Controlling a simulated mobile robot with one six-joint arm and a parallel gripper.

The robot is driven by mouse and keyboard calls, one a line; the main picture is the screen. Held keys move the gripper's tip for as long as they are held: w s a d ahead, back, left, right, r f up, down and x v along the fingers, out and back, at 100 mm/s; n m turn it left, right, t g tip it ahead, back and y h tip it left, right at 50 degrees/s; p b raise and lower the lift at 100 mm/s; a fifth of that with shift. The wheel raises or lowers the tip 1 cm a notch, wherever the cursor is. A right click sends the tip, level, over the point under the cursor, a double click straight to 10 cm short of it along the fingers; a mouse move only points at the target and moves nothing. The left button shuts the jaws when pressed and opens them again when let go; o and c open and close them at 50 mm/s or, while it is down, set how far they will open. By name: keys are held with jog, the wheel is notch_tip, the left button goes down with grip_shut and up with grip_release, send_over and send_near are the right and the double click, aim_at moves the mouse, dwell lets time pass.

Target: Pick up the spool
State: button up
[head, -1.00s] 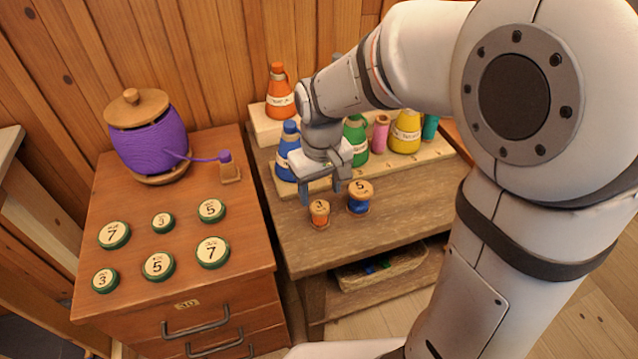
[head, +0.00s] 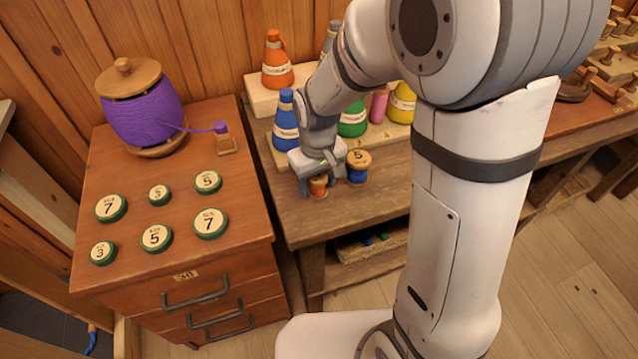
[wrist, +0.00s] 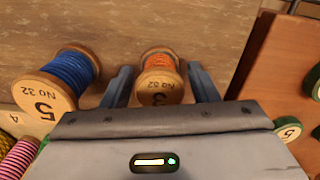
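A small wooden spool wound with orange thread (wrist: 158,66), marked 3, stands on the bench; it also shows in the head view (head: 318,187). My gripper (wrist: 161,85) is open, with one blue-grey finger on each side of this spool and narrow gaps showing at both sides. In the head view my gripper (head: 318,188) is low over the bench and partly covers the spool. A larger spool with blue thread (wrist: 70,72), marked 5 and No 32, stands close to the left in the wrist view and right of my gripper in the head view (head: 358,168).
Labelled cones of blue (head: 285,122), green (head: 352,118) and yellow (head: 402,102) thread stand behind on a numbered ledge. A drawer cabinet (head: 255,240) with several green-rimmed discs and a purple thread jar (head: 145,112) is at left. The bench front (head: 310,232) is clear.

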jog(key=c, duration=0.8)
